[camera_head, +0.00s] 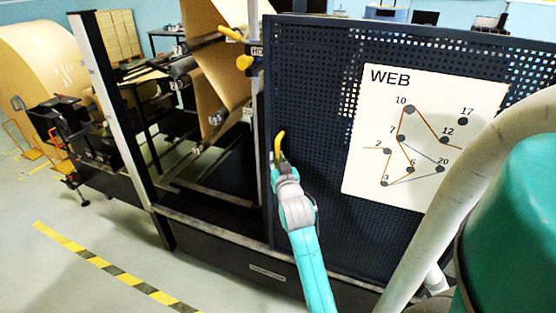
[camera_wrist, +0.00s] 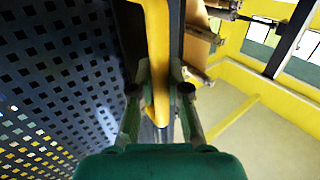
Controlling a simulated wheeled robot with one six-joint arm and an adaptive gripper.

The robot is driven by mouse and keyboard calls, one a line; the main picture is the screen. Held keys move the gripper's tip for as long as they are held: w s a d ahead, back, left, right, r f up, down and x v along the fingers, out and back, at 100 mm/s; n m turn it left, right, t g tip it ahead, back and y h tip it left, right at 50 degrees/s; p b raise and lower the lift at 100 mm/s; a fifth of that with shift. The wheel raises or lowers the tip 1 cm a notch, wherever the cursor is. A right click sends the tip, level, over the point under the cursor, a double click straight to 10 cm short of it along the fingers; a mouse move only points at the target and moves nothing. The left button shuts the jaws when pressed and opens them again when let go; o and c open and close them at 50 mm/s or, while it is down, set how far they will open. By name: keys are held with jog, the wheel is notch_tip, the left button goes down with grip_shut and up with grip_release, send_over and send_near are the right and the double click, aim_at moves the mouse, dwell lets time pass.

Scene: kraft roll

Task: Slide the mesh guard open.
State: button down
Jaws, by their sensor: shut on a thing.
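The mesh guard (camera_head: 320,215) is a dark blue perforated panel on the right side of the machine in the head view. It also fills the left of the wrist view (camera_wrist: 50,75). Its yellow handle (camera_head: 279,143) stands upright near the panel's left edge, and it shows in the wrist view (camera_wrist: 157,50). My gripper (camera_wrist: 157,100) is shut on the yellow handle, with one finger on each side. In the head view my gripper (camera_head: 281,165) covers the handle's lower part. To the left of the panel the machine's frame is open, with rollers and brown web visible.
A white WEB diagram (camera_head: 425,135) is fixed on the guard. A post (camera_head: 122,115) bounds the opening on the left. A large kraft roll (camera_head: 45,60) stands at far left. Yellow-black floor tape (camera_head: 110,268) crosses clear floor in front.

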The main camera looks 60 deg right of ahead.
jog(key=c, duration=1.1)
grip_release()
jog(key=shift+c, duration=0.2)
jog(key=v, duration=1.2)
